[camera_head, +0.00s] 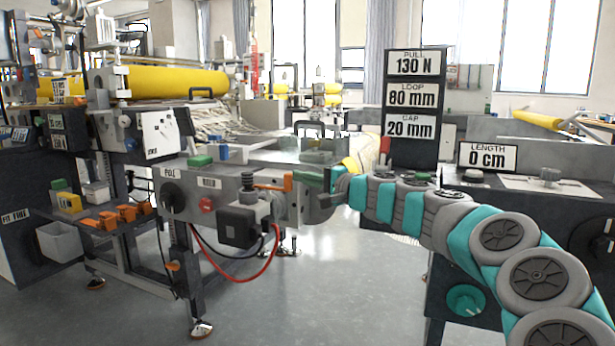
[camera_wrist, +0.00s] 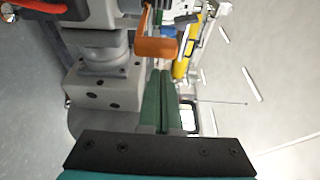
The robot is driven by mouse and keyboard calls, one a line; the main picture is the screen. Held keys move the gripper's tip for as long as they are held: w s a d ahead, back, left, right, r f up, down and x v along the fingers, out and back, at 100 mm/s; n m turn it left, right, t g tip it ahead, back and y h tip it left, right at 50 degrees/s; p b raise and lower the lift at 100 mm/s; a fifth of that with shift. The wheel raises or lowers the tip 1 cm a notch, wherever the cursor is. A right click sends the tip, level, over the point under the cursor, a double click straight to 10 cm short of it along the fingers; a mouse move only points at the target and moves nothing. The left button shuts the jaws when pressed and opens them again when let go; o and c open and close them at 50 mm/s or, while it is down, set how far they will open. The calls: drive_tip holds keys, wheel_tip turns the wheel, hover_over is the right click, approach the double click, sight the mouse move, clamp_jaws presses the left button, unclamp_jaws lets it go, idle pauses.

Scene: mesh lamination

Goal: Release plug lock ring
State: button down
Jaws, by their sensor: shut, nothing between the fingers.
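My gripper (camera_head: 296,177) reaches in from the right with its green fingers pressed together. In the wrist view the shut fingers (camera_wrist: 163,73) point at an orange lever (camera_wrist: 157,48), with nothing between them. The orange lever (camera_head: 272,184) also shows in the head view, just left of the fingertips. I cannot tell whether they touch. A dark fitting (camera_head: 248,190) with a collar stands on a black box (camera_head: 238,226) left of the lever. In the wrist view a grey round collar (camera_wrist: 104,58) sits on a grey block (camera_wrist: 105,85). I cannot tell which part is the plug lock ring.
A red cable (camera_head: 238,279) hangs below the black box. The machine's grey front panel (camera_head: 222,190) lies close behind. A dark console (camera_head: 510,220) stands at right, with signs on a black post (camera_head: 412,110). Open floor (camera_head: 330,290) lies in front.

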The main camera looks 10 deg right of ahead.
drive_tip(key=shift+s+a+r, duration=0.1)
drive_tip(key=shift+s+a, duration=0.3)
drive_tip(key=shift+s, duration=0.25)
drive_tip(key=shift+s+a, duration=0.1)
drive_tip(key=shift+a, duration=0.05)
